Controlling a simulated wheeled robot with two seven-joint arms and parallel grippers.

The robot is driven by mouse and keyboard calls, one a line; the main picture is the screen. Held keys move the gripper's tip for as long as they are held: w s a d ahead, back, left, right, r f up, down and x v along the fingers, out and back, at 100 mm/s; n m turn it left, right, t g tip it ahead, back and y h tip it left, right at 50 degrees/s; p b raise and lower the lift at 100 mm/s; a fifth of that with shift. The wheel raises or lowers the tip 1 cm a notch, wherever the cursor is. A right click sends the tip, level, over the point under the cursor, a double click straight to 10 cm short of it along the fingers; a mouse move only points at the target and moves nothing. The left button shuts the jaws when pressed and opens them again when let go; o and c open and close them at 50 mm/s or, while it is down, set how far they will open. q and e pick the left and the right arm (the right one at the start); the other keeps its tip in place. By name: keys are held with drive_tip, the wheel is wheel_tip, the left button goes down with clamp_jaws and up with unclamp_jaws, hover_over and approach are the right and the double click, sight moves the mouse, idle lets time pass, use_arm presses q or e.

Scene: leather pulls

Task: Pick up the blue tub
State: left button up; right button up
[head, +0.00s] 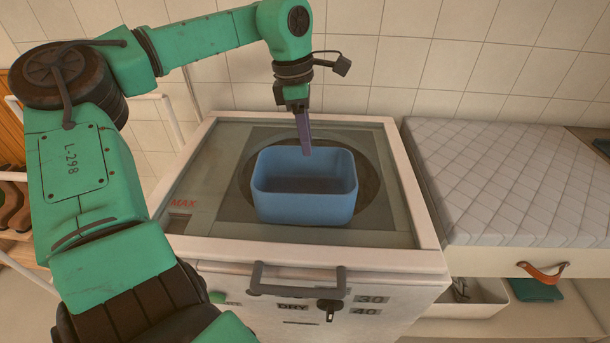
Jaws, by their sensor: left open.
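The blue tub (304,205) stands upright on the glass top of a white machine, and its inside looks empty. My right gripper is not in view.
The white machine (300,256) has a raised pale frame around its top and a front handle (299,280). A quilted pad (505,180) lies on the unit at the right, above an open shelf with a white bin (468,300). A tiled wall closes the back.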

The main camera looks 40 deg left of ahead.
sight(311, 176)
use_arm(q)
drive_tip(key=f, duration=0.6)
drive_tip(key=shift+w+d+p, duration=0.15)
drive_tip(key=shift+w+p, duration=0.05)
drive_tip(key=shift+p, duration=0.2)
clamp_jaws()
idle(0.9)
